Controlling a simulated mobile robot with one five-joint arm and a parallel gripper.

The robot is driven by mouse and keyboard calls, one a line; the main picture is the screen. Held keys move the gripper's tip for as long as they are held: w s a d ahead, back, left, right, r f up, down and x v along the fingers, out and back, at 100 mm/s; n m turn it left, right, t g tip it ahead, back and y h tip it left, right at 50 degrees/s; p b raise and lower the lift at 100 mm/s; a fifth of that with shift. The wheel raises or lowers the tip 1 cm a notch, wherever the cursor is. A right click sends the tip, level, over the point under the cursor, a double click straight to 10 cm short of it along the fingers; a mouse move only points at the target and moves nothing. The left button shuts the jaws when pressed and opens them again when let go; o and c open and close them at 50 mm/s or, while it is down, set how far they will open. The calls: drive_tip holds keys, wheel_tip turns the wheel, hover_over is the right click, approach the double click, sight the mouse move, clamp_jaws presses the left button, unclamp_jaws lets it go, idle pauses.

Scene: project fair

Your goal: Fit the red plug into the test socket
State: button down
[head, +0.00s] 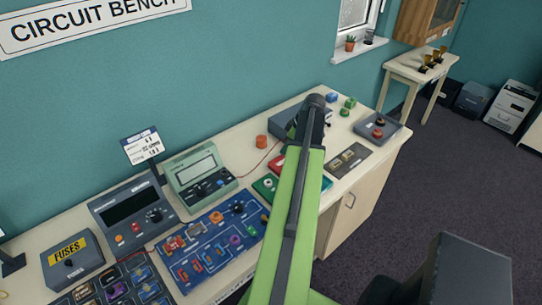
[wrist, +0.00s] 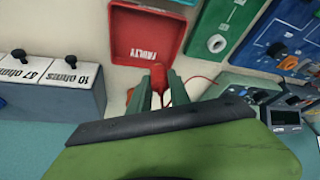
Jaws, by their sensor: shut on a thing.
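My gripper (wrist: 161,84) is shut on a red plug (wrist: 159,74) in the wrist view. The plug sits upright between the two green fingers, its lower part hidden by them. A red tray marked FAULTY (wrist: 147,35) lies just beyond the plug. To its right is a green panel with a round pale socket (wrist: 216,43); I cannot tell whether that is the test socket. In the head view my arm hides the gripper and plug. The green panel (head: 264,187) shows there left of my arm, partly covered.
A blue circuit board (head: 220,243), a pale green meter (head: 200,175) and a dark meter (head: 130,214) crowd the bench left of my arm. A resistor box (wrist: 60,82) stands left of my gripper. A grey box with red knobs (head: 377,128) sits at the right end.

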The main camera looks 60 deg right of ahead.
drive_tip(key=a+r+n+y+p, duration=0.1)
drive_tip(key=a+r+n+p, duration=0.15)
drive_tip(key=a, duration=0.95)
drive_tip(key=b, duration=0.8)
hover_over(265, 182)
drive_tip(key=s, duration=0.2)
drive_tip(key=f, duration=0.4)
drive_tip(key=d+f, duration=0.1)
drive_tip(key=f, duration=0.2)
drive_tip(key=shift+w, duration=0.15)
drive_tip(key=shift+r, duration=0.1)
drive_tip(key=shift+w, duration=0.15)
drive_tip(key=shift+f+b, duration=0.7)
drive_tip(key=shift+f, duration=0.2)
idle(0.3)
drive_tip(key=c, duration=1.1)
unclamp_jaws()
